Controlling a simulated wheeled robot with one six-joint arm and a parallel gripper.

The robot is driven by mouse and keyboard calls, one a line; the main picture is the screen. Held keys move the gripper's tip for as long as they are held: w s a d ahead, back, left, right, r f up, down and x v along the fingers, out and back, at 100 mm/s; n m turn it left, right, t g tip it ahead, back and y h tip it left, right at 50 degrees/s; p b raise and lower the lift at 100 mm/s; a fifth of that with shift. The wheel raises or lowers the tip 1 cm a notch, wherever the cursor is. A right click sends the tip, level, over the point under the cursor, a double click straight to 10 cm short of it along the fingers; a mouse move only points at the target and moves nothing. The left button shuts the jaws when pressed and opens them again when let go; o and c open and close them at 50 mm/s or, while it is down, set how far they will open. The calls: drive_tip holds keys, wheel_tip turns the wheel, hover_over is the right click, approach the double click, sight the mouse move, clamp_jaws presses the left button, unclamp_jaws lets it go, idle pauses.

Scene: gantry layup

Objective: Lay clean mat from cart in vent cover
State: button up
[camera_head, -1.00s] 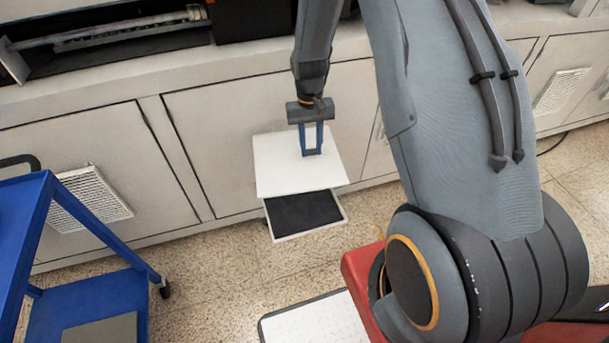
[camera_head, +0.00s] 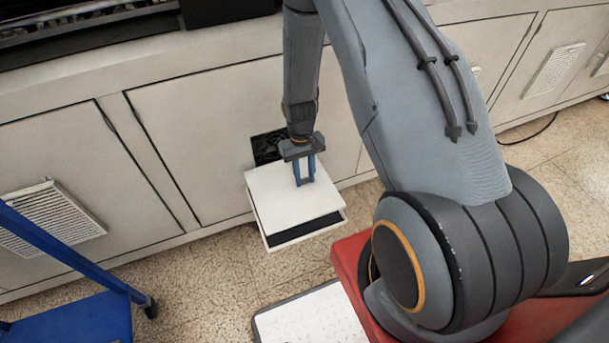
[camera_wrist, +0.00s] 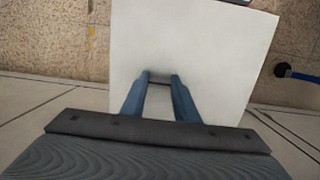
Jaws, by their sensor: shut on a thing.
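The white, flat, square mat (camera_head: 276,207) is held by my gripper (camera_head: 304,181). In the wrist view the mat (camera_wrist: 215,45) fills the middle, with the two blue fingers of the gripper (camera_wrist: 160,76) on its face. The vent cover (camera_head: 306,235) is a pale shallow tray standing out from the cabinet front, under the mat. Only its front and side rim and a dark strip of its inside show. The mat hides the rest. I cannot tell whether the mat touches the tray. The blue cart (camera_head: 75,322) is at the lower left, partly out of view.
A dark square opening (camera_head: 268,146) is in the cabinet door (camera_head: 210,115) behind the mat. A closed vent grille (camera_head: 50,217) is on the left door.

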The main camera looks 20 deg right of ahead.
sight(305, 185)
drive_tip(key=shift+s, duration=0.1)
drive_tip(key=shift+s+f+b, duration=0.15)
drive_tip(key=shift+f+b, duration=1.5)
drive_tip(key=shift+f, duration=1.85)
drive_tip(key=shift+f, duration=0.55)
drive_tip(key=o, duration=1.1)
drive_tip(key=shift+w+r, duration=0.2)
drive_tip(key=shift+r, duration=1.1)
drive_tip(key=shift+w+r, duration=0.2)
drive_tip(key=shift+r, duration=1.05)
drive_tip(key=shift+w+r, duration=0.2)
drive_tip(key=shift+r, duration=1.1)
